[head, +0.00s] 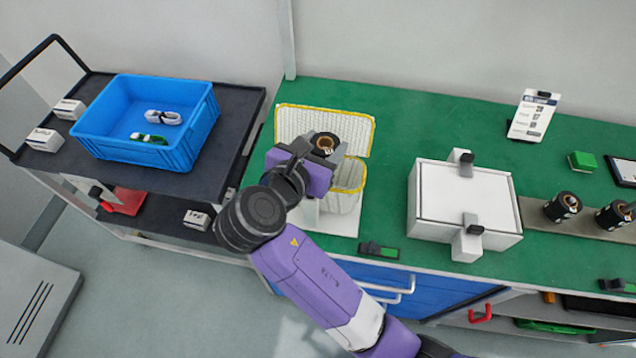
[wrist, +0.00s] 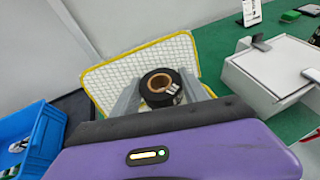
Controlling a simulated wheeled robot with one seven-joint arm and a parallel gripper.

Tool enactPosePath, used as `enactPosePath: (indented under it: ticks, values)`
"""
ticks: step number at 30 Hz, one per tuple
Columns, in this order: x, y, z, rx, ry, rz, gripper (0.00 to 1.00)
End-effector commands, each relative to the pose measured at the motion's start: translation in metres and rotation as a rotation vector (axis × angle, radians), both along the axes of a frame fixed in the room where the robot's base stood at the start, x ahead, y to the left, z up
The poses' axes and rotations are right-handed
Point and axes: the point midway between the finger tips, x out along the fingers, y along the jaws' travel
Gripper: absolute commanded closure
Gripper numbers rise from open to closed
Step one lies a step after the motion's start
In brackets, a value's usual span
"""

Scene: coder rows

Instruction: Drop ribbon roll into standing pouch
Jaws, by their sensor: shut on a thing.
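The ribbon roll (wrist: 161,90) is black with a brown core, and my gripper (wrist: 165,98) is shut on it. In the head view the ribbon roll (head: 325,146) shows between the fingers of my gripper (head: 323,148). The standing pouch (head: 346,196) is white quilted with yellow edging, and its back flap stands up behind the roll. In the wrist view the pouch (wrist: 110,76) lies behind and below the roll. The roll appears over the pouch's mouth, but its height above it is hard to tell. My gripper and arm hide part of the pouch's left side.
A white box (head: 440,232) with clamps stands to the right on the green bench (head: 400,130). More rolls (head: 562,206) sit farther right. A blue crate (head: 180,160) with cables stands on the dark cart at left. A small dark device (head: 379,250) lies near the bench's front edge.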

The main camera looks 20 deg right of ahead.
Motion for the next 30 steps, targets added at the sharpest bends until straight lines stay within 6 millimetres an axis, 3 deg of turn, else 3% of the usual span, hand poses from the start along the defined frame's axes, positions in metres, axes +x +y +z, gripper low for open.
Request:
enactPosePath:
  ticks: [1,5,16,30]
  values:
    - [0.000,0.000,0.001,0.000,0.000,0.000,0.46]
    - [0.000,0.000,0.000,0.000,0.000,0.000,0.23]
    - [-0.002,0.004,0.001,0.000,0.000,0.001,0.23]
    - [-0.040,0.052,0.027,0.001,-0.001,0.003,0.23]
